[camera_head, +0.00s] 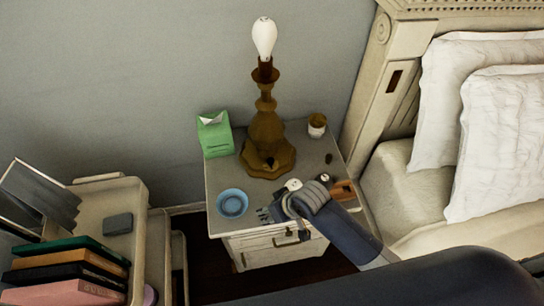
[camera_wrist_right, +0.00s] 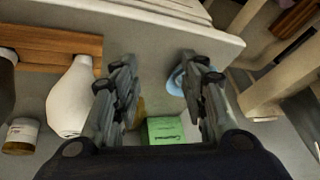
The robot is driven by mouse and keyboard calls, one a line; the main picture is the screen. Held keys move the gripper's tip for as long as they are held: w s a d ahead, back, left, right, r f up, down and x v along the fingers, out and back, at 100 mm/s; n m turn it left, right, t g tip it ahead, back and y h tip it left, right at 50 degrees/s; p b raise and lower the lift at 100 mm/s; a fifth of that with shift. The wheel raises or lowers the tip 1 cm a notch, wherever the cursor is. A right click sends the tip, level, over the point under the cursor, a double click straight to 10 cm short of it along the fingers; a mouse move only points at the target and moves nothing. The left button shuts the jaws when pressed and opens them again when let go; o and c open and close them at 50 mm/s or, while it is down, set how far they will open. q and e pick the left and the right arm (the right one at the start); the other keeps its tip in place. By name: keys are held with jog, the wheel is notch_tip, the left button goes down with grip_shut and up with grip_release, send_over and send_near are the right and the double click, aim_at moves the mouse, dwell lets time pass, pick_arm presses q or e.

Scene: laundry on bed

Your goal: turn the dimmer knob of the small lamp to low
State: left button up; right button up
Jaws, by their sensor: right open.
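The small lamp (camera_head: 266,125) is brown with a turned stem and a bare white bulb (camera_head: 264,38). It stands upright at the back of the nightstand (camera_head: 217,180). A darker spot shows low on the front of its base, but I cannot tell whether it is the dimmer knob. My right gripper (camera_head: 272,212) is over the nightstand's front edge, in front of the lamp and apart from it. It is open and empty in the right wrist view (camera_wrist_right: 160,82), where a brownish sliver of the lamp base shows between the fingers. My left gripper is not in view.
A green box (camera_head: 215,135) stands left of the lamp, a blue bowl (camera_head: 232,203) front left, a jar (camera_head: 317,125) back right. A white rounded vessel (camera_wrist_right: 70,98) and wooden board (camera_wrist_right: 55,48) are close beside my right gripper. The bed (camera_head: 400,190) borders the right.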

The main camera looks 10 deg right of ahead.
jog(key=w+a+r+n, duration=0.1)
jog(key=w+r, duration=0.3)
jog(key=w, duration=0.3)
jog(key=m+h+p, duration=0.1)
jog(key=h, duration=0.1)
send_near(271, 160)
jog(key=x, duration=0.8)
jog(key=shift+f, duration=0.15)
grip_shut()
